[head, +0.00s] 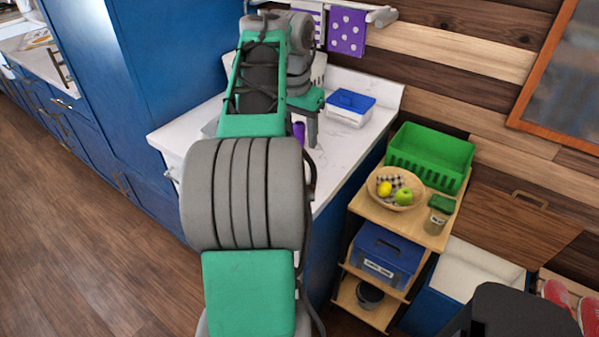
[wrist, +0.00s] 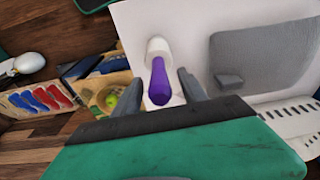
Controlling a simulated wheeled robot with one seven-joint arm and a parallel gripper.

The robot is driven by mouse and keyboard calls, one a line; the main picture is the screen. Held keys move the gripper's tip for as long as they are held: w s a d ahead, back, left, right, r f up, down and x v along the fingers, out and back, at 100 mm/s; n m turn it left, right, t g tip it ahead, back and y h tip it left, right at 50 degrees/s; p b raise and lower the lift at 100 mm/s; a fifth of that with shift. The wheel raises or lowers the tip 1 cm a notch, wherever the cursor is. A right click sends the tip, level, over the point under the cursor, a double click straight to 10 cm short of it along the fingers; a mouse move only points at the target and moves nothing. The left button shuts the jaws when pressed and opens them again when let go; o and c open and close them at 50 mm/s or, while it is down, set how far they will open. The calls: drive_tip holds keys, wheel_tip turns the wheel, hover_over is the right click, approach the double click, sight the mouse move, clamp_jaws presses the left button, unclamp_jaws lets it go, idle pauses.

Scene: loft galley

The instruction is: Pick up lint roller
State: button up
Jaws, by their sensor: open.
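The lint roller lies on the white countertop (head: 345,150). In the wrist view the lint roller (wrist: 159,82) shows a purple handle pointing toward me and a white roll at its far end. In the head view only a bit of its purple handle (head: 299,131) shows beside my arm. My gripper (wrist: 160,80) is open, with one grey finger on each side of the handle in the picture and nothing held. I cannot tell how far above the handle the fingers are. My arm hides most of the gripper in the head view.
A grey flat object (wrist: 262,58) and a white slotted basket (wrist: 298,122) are right of the roller. A blue-lidded container (head: 350,107) stands farther along the counter. A wooden cart (head: 428,238) with a green crate (head: 430,158) and fruit bowl (head: 396,187) is beside it.

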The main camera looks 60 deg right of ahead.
drive_tip(key=shift+d+f, duration=0.1)
drive_tip(key=shift+f, duration=0.3)
drive_tip(key=shift+r, duration=0.1)
clamp_jaws()
